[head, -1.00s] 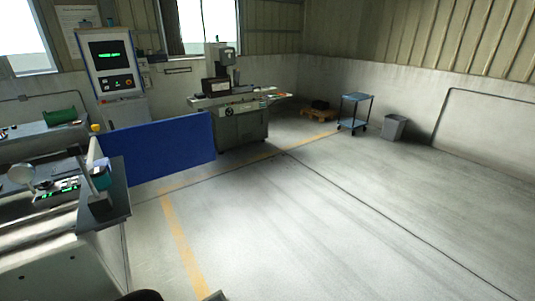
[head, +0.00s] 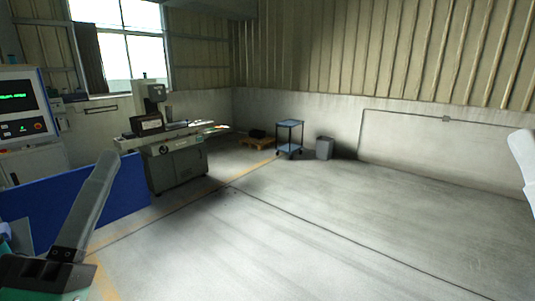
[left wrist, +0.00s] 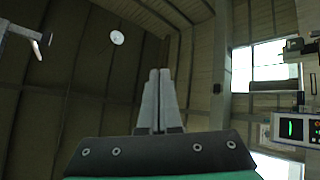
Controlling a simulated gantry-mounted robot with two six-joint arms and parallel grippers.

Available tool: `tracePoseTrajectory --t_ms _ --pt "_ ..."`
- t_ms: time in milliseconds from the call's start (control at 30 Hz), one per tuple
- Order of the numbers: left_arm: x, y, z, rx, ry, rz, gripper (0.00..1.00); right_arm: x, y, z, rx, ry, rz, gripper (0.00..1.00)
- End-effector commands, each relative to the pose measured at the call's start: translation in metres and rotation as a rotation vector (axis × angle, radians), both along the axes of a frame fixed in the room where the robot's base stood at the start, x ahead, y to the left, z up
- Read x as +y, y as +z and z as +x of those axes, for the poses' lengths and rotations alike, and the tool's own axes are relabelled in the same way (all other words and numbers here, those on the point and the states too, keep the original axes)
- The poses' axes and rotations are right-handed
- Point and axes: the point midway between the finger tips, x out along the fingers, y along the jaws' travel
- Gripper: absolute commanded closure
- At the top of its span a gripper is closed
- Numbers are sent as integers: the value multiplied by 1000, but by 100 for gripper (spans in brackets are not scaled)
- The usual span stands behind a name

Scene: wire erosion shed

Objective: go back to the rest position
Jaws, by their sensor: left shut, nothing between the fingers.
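My left gripper (head: 106,157) rises at the lower left of the head view, its grey fingers pointing up. In the left wrist view the two fingers (left wrist: 158,74) lie side by side against each other, shut and empty. A pale grey piece (head: 524,163) at the right edge of the head view looks like part of my right gripper. Most of it is cut off, so its jaw state does not show.
A blue panel (head: 117,195) stands behind my left gripper. Beyond are a control cabinet (head: 19,112), a grinding machine (head: 178,165), a blue cart (head: 289,137) and a grey bin (head: 324,148). The middle floor (head: 330,220) is clear.

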Motion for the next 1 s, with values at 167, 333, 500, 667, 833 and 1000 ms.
tracePoseTrajectory --t_ms 167,333,500,667,833,1000 --pt "1 51 -77 -207 422 430 100 0 0 0 0 0 0 100" --pt "2 55 -79 -202 762 799 100 0 7 0 1 0 0 100" --pt "2 146 -78 -201 748 784 100 0 98 0 -2 0 0 100" --pt "2 211 -78 -200 747 784 100 0 164 0 -1 0 0 100" --pt "2 246 -78 -199 747 783 100 0 199 0 0 0 0 100" --pt "2 247 -78 -198 746 784 100 0 199 0 0 0 0 100"
